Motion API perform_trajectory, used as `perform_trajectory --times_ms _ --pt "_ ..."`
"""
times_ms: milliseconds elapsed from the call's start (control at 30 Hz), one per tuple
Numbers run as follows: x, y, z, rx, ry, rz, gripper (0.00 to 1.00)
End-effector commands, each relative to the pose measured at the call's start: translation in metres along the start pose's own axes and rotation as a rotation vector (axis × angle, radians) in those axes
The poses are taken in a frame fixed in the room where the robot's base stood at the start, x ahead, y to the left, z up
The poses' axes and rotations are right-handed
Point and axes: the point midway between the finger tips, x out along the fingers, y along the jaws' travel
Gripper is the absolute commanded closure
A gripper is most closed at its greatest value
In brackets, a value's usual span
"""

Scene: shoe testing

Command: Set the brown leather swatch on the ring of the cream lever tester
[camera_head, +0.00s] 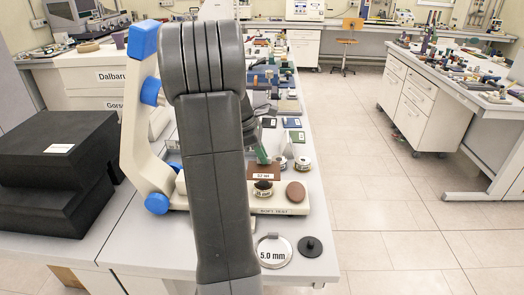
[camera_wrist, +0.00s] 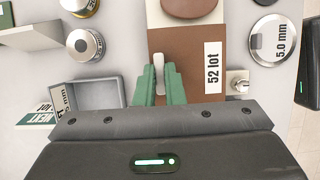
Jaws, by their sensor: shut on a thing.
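The brown leather swatch (camera_wrist: 188,50) carries a white "52 lot" label. It also shows in the head view (camera_head: 260,169), over the near part of the cream lever tester (camera_head: 146,150). My gripper (camera_wrist: 159,82) has green fingers shut on a pale tab at the swatch's edge; its fingers are partly hidden behind my arm in the head view. A dark round piece with a pale band (camera_head: 263,189), seemingly the ring, shows just below the swatch on the tester's base. The swatch hides its top, and I cannot tell whether they touch.
A brown disc (camera_head: 296,191) lies on the base beside the swatch. A "5.0 mm" metal disc (camera_head: 273,251) and a black knobbed weight (camera_head: 310,246) stand near the bench's front. Metal tins (camera_wrist: 85,45) and a grey tray (camera_wrist: 92,94) are close by. Black blocks (camera_head: 50,165) stand left.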

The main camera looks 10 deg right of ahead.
Motion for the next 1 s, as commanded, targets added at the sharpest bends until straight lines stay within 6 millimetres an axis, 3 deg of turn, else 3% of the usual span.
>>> perform_trajectory --times_ms 233,1000 --pt "0.016 0.000 -0.007 0.000 0.000 0.000 1.00" --pt "0.015 0.000 -0.006 0.001 0.000 0.000 1.00"
